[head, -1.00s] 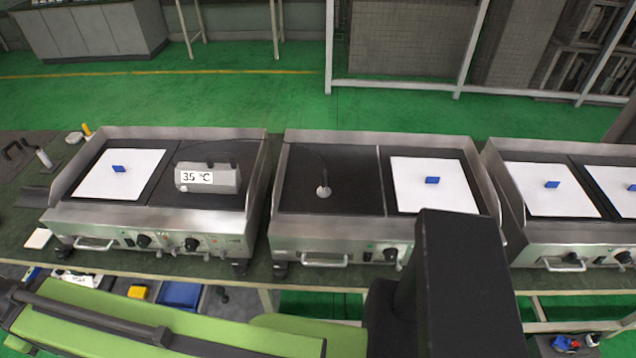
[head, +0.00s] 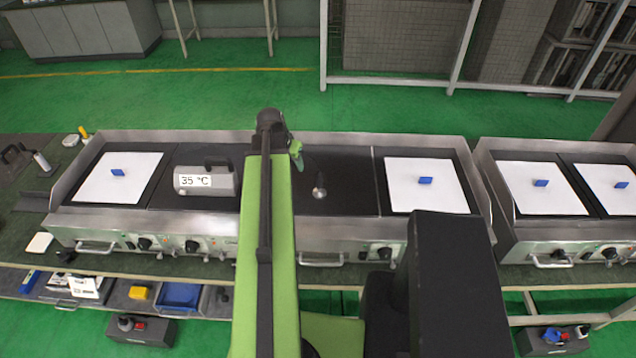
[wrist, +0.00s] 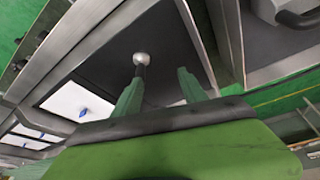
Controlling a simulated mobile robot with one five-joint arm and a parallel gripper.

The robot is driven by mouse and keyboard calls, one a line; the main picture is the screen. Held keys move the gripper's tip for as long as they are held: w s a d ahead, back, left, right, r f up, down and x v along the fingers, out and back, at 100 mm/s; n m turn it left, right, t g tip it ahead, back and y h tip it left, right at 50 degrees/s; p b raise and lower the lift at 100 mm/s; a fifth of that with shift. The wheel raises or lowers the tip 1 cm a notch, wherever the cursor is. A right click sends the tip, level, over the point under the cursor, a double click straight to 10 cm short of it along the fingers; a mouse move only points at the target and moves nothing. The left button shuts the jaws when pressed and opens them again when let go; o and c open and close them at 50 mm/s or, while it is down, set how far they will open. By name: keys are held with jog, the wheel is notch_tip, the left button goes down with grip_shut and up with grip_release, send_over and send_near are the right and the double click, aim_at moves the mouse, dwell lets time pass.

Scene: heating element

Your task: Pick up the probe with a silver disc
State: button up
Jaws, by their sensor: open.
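The probe, with a round silver disc and a dark stem, is on the black plate of the middle heating unit in the head view (head: 319,190). In the wrist view the probe (wrist: 140,60) lies beyond my left-hand finger, which seems to cover the end of its stem. My gripper (wrist: 158,88) is open, its two green fingers apart with nothing seen between them. In the head view my gripper (head: 297,154) is over the middle unit, a little up and left of the probe. I cannot tell its height above the plate.
A grey meter reading 35 °C (head: 205,181) stands on the unit to the left. A white sheet with a blue block (head: 425,181) lies right of the probe. The units have raised metal rims. Blue and yellow bins sit on a lower shelf.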

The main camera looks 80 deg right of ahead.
jog(key=m, duration=0.2)
send_near(318, 175)
jog(key=shift+n+g, duration=0.3)
jog(key=b+x, duration=0.9)
jog(key=b, duration=0.2)
jog(key=shift+w+f, duration=0.2)
jog(key=shift+f, duration=0.25)
jog(key=shift+d+f, duration=0.15)
jog(key=shift+f, duration=0.15)
jog(key=shift+s+r, duration=0.1)
jog(key=b+x, duration=0.5)
jog(key=shift+d, duration=0.35)
jog(key=shift+r, duration=0.1)
grip_shut()
